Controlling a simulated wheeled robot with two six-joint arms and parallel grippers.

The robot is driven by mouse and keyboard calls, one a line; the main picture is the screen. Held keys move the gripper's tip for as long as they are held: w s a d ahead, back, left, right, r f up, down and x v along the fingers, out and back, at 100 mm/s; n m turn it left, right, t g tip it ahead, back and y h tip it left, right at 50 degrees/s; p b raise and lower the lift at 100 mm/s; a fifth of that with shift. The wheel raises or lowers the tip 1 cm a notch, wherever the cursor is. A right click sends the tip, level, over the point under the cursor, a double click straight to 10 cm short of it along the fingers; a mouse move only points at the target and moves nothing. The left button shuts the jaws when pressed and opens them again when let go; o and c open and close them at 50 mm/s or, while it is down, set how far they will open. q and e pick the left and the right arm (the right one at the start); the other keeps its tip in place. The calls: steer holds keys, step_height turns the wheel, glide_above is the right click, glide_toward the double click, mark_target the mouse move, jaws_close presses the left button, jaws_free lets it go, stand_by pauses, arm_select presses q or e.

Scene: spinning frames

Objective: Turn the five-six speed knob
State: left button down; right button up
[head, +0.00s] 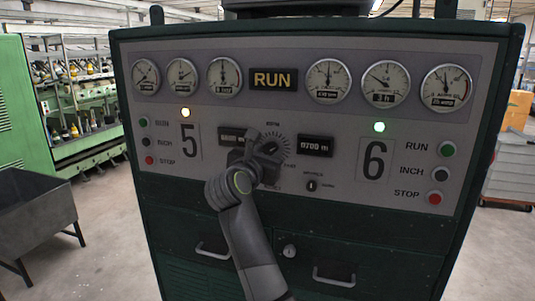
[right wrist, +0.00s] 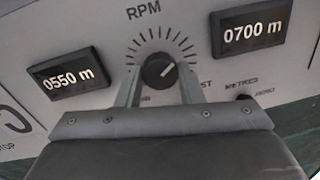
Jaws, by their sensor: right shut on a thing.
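The black speed knob (right wrist: 158,70) sits on the grey panel, inside a ring of tick marks under the letters RPM. Its white pointer line points up and to the right in the right wrist view. My right gripper (right wrist: 160,88) is shut on the knob, with one finger on each side of it. In the head view the right gripper (head: 264,152) covers most of the knob, and the dial ticks show around it. My left gripper is not in view.
Displays reading 0550 m (right wrist: 70,77) and 0700 m (right wrist: 252,30) flank the knob. A small METRES switch (head: 311,185) lies at lower right. Buttons for 5 (head: 148,142) and 6 (head: 441,174) are at the sides. Drawer handles (head: 334,277) stick out below. A grey bin (head: 40,215) stands left.

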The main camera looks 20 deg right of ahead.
steer(key=shift+n, duration=0.3)
steer(key=shift+n+p, duration=0.4)
steer(key=shift+p, duration=0.05)
steer(key=shift+n+p, duration=0.6)
steer(key=shift+n, duration=0.6)
steer(key=shift+n+p, duration=0.3)
steer(key=shift+n, duration=0.7)
steer(key=n, duration=0.2)
steer(key=shift+d+n+t, duration=0.1)
steer(key=shift+n+t, duration=0.2)
steer(key=shift+n, duration=0.1)
steer(key=n, duration=0.6)
steer(key=shift+s+n+t, duration=0.1)
steer(key=shift+n+t, duration=0.2)
steer(key=shift+n, duration=0.1)
steer(key=n, duration=0.7)
steer(key=shift+d+r+y, duration=0.1)
steer(key=shift+y, duration=0.3)
